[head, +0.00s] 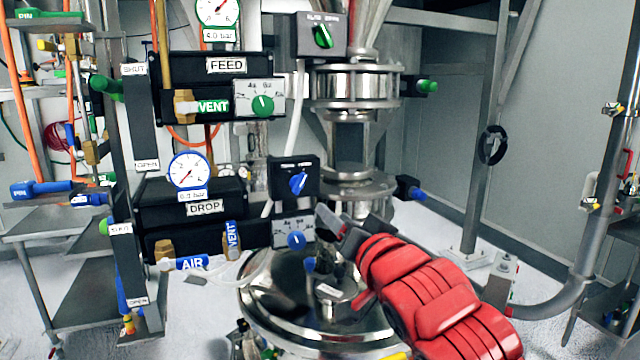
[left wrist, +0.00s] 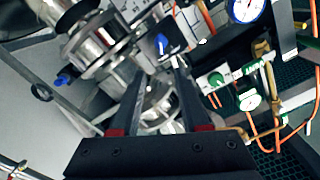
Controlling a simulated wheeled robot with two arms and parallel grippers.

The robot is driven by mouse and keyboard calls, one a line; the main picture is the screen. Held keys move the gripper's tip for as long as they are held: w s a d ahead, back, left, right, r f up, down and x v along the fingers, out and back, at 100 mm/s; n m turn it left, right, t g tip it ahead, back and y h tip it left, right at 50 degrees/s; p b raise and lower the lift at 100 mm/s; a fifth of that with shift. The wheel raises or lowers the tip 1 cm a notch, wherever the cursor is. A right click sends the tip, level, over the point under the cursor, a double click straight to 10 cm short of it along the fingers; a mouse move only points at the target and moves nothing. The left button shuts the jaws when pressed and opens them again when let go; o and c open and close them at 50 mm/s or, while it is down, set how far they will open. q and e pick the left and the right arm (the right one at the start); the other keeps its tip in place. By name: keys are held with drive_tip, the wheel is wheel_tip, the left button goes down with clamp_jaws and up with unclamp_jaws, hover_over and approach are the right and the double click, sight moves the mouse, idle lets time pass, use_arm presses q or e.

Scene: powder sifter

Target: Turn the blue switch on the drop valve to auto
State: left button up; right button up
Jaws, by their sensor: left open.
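The blue switch (head: 298,183) sits on a small black box (head: 280,178) beside the drop valve (head: 190,205), which carries a DROP label. Its handle looks tilted; the lettering above it is too small to read. In the left wrist view the blue switch (left wrist: 162,43) shows beyond the fingertips, roughly between them. My left gripper (head: 335,222), on a red arm from the lower right, is just below and right of the switch box, apart from the switch. Its two dark fingers (left wrist: 160,80) are spread with nothing between them. My right gripper is not in view.
A blue knob (head: 296,239) on a dial plate lies below the switch, close to my gripper. The FEED box (head: 215,75) and a box with a green switch (head: 323,37) are above. A steel column (head: 355,85) and round vessel lid (head: 270,310) stand close by.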

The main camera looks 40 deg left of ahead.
sight(301, 184)
use_arm(q)
drive_tip(key=p+x, duration=0.6)
drive_tip(key=x, duration=1)
drive_tip(key=shift+a+r, duration=0.15)
drive_tip(key=shift+w+a, duration=0.25)
drive_tip(key=shift+a, duration=0.1)
clamp_jaws()
